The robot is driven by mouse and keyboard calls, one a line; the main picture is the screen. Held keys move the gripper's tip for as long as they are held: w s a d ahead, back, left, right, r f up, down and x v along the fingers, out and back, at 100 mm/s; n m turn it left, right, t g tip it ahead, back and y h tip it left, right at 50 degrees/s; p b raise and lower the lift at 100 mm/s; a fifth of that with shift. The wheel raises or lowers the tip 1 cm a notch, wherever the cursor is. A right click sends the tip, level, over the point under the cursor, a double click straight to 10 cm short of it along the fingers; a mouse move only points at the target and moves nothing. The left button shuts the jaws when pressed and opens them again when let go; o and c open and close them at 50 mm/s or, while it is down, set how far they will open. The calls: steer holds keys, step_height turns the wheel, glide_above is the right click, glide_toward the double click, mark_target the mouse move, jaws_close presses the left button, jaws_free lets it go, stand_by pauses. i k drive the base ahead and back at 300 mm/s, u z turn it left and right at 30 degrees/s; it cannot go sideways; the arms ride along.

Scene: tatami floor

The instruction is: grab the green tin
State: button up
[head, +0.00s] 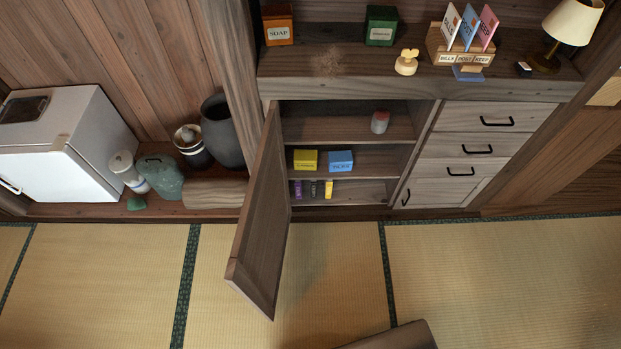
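A dark green box-shaped tin (381,26) with a pale label stands upright on the cabinet's top shelf, towards the back. The label is too small to read surely. An orange and dark tin marked SOAP (278,25) stands to its left on the same top. My gripper is not in view, so its distance from the green tin does not show.
The cabinet door (262,220) hangs open over the tatami. A cream figure (406,62), a letter rack (462,48) and a lamp (572,22) stand right of the green tin. A brownish edge (398,338) pokes in at the bottom. The tatami is mostly clear.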

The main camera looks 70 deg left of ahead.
mark_target(382, 22)
steer(key=k, duration=1.55)
steer(key=u, duration=2)
steer(key=i, duration=0.5)
steer(key=z, duration=0.45)
steer(key=k, duration=0.55)
steer(key=z, duration=1)
steer(key=i, duration=1.6)
steer(key=u, duration=0.05)
